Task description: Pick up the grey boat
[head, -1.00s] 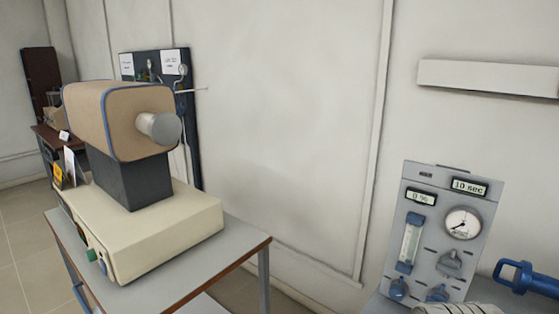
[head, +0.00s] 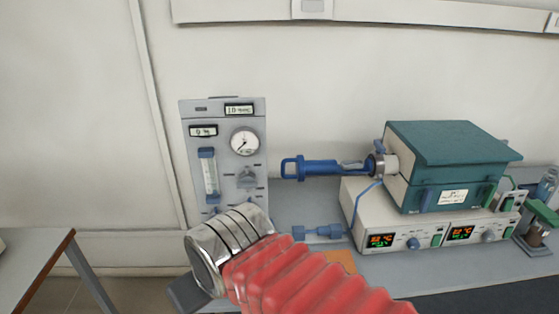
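I cannot make out the grey boat clearly in the head view. A small greyish piece (head: 352,166) shows between the blue-handled tube (head: 320,169) and the furnace opening, but I cannot tell whether it is the boat. My arm, with red bellows and a shiny metal cuff, crosses the lower middle of the view, in front of the bench. A dark grey part shows below the cuff, and I cannot tell whether it belongs to my gripper. No fingertips can be made out.
The teal-topped furnace (head: 446,158) stands on a white control unit (head: 372,222) with lit displays. A grey gauge panel (head: 224,150) stands left of it. An orange patch (head: 340,261) lies on the bench. A separate table (head: 30,262) is at the left, with a gap between.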

